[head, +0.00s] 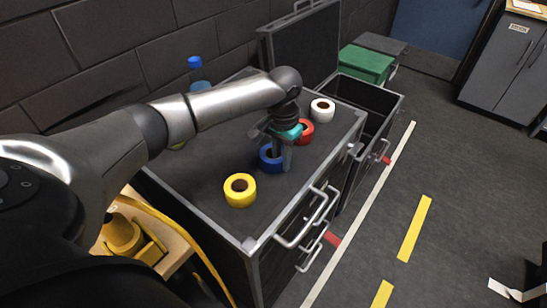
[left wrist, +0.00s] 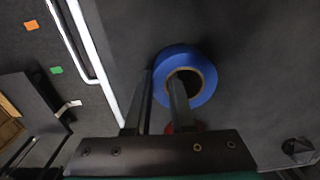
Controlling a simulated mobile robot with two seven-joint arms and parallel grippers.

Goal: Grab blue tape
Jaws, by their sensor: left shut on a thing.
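The blue tape roll (head: 266,161) sits on the dark top of the cabinet (head: 215,215). It also shows in the left wrist view (left wrist: 203,67). My left gripper (head: 279,161) points down at the roll from above. In the left wrist view, one finger of the gripper (left wrist: 161,82) is in the roll's hole and the other is outside it. The gripper is shut on the roll's wall. The fingers hide part of the roll. My right gripper is not in view.
A yellow tape roll (head: 240,190) is nearer on the cabinet top. A red roll (head: 305,131) and a white roll (head: 322,110) are farther back. A bottle with a blue cap (head: 197,70) stands at the back. An open black box (head: 365,100) is beside the cabinet.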

